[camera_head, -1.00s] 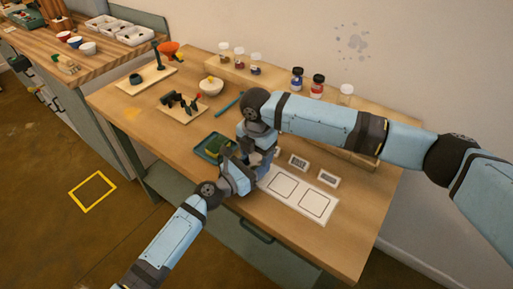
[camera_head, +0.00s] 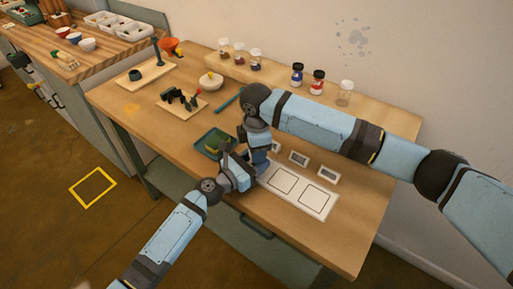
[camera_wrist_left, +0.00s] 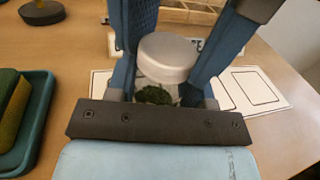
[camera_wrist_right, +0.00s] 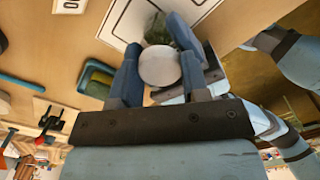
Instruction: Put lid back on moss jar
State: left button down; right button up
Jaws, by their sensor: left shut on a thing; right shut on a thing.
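The moss jar (camera_wrist_left: 155,95) is a clear jar with dark green contents. My left gripper (camera_wrist_left: 170,75) is shut on it, with a finger on either side. The jar also shows in the right wrist view (camera_wrist_right: 157,30), beyond the lid. The lid (camera_wrist_left: 168,58) is a round, pale grey-white cap, and my right gripper (camera_wrist_right: 160,70) is shut on it. The lid is at the jar's mouth in the left wrist view; I cannot tell whether it touches the rim. In the head view, my grippers meet over the table and hide both jar and lid.
A teal tray (camera_head: 200,147) with a green and yellow sponge (camera_wrist_left: 12,110) lies left of the grippers. A white mat (camera_head: 298,198) with outlined squares lies right. Several jars, including a red one (camera_head: 317,82), stand on the rear shelf. The front-left tabletop is clear.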

jog(key=o, duration=1.1)
notch_tip(320, 180, up, 12)
jog(key=shift+r, duration=0.1)
pick_arm(q)
jog(key=shift+c, duration=2.2)
grip_release()
jog(key=v, duration=1.3)
jog(key=shift+s+a+b, duration=0.25)
jog(key=shift+a+b, duration=0.1)
jog(key=shift+b, duration=0.05)
pick_arm(e)
jog(key=shift+f, duration=0.45)
